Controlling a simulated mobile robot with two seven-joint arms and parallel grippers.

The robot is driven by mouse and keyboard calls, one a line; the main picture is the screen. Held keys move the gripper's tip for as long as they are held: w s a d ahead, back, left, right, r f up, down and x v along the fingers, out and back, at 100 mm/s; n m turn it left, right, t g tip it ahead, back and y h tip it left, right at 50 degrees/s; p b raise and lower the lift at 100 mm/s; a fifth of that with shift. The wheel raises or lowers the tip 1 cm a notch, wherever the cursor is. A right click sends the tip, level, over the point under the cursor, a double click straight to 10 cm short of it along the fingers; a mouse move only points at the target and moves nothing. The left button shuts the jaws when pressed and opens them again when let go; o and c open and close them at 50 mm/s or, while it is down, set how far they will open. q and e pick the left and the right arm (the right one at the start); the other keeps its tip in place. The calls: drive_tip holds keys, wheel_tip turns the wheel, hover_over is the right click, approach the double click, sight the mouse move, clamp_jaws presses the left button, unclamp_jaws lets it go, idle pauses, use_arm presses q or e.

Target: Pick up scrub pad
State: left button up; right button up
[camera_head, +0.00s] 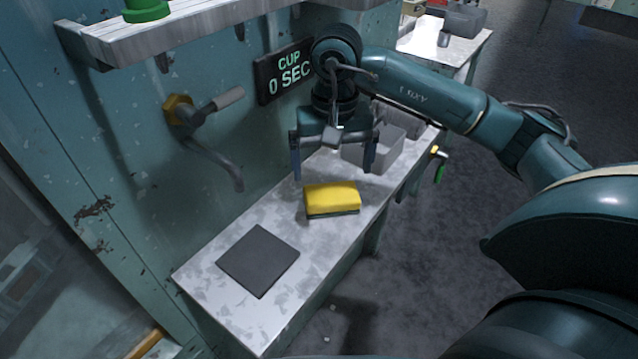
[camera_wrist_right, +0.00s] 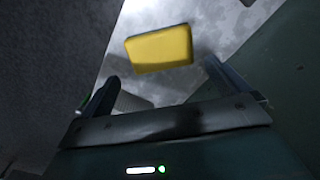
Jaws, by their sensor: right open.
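The scrub pad (camera_head: 332,198) is a yellow block with a dark green underside. It lies flat on the metal counter (camera_head: 213,263) in the head view. It also shows in the right wrist view (camera_wrist_right: 160,49), beyond and roughly between the fingers. My right gripper (camera_head: 332,172) is open and empty above the counter, a little behind and above the pad, with its fingers pointing down. In the right wrist view the two fingers (camera_wrist_right: 160,80) are spread wide and apart from the pad. My left gripper is not in view.
A dark square mat (camera_head: 257,260) lies on the counter in front of the pad. A grey bin (camera_head: 385,150) stands behind the gripper. A wall tap (camera_head: 207,108) sticks out at the left, below a shelf (camera_head: 190,38). A sign (camera_head: 284,75) hangs on the wall.

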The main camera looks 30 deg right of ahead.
sight(332, 193)
drive_tip(key=f, duration=0.3)
drive_tip(key=shift+s+a, duration=0.1)
drive_tip(key=shift+s, duration=0.25)
wheel_tip(332, 193, down, 4)
drive_tip(key=shift+a+r+p, duration=0.1)
drive_tip(key=shift+r+p, duration=0.15)
drive_tip(key=shift+p, duration=0.3)
drive_tip(key=shift+w+f, duration=0.1)
drive_tip(key=shift+f, duration=0.2)
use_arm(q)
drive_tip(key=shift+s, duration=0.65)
use_arm(e)
drive_tip(key=shift+c, duration=0.2)
drive_tip(key=c, duration=0.8)
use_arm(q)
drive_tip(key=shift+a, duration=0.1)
use_arm(e)
drive_tip(key=shift+o, duration=0.2)
drive_tip(key=shift+r, duration=0.15)
